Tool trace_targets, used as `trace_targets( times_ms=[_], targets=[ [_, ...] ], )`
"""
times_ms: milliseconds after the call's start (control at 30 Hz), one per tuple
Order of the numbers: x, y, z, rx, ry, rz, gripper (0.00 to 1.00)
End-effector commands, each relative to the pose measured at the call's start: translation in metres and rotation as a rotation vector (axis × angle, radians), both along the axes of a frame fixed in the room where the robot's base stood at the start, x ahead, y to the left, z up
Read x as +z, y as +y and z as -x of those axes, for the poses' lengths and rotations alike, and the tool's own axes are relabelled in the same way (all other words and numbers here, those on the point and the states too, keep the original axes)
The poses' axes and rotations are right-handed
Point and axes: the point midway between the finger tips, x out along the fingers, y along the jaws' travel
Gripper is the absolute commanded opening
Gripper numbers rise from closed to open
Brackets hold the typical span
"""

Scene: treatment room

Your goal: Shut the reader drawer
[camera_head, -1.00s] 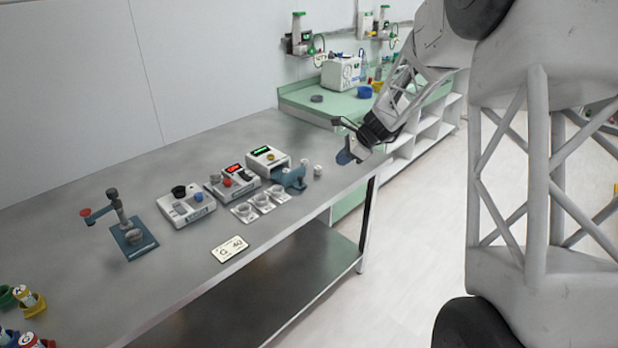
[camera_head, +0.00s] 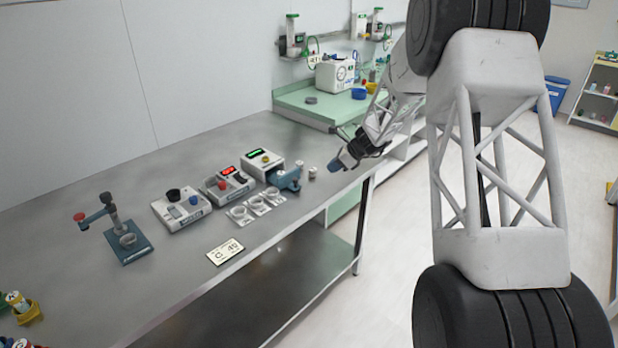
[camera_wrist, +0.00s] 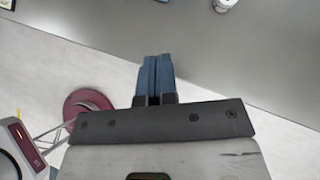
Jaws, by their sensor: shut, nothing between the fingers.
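The reader is a white box (camera_head: 262,165) with a green display and a yellow button, at the right end of the row on the steel bench. Its blue drawer (camera_head: 288,180) sticks out of the front, towards the bench's front edge. My gripper (camera_head: 336,164) is to the right of the drawer, above the bench near its right end, and apart from the drawer. In the wrist view its blue fingers (camera_wrist: 155,80) are together with nothing between them. The drawer is not clearly seen in the wrist view.
A small white cup (camera_head: 312,173) stands between drawer and gripper. Clear dishes (camera_head: 258,206) lie in front of the reader. A device with a red display (camera_head: 229,183) stands to its left. The bench's front right (camera_head: 300,215) is clear.

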Motion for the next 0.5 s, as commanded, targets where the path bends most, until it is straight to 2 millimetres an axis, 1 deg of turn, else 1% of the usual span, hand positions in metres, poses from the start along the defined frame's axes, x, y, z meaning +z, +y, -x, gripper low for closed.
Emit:
trace_targets(
  times_ms=[267, 500],
  targets=[
    [-0.009, 0.009, -0.002, 0.001, 0.001, 0.000, 0.00],
    [-0.030, 0.028, -0.008, 0.002, 0.001, 0.001, 0.00]
  ],
)
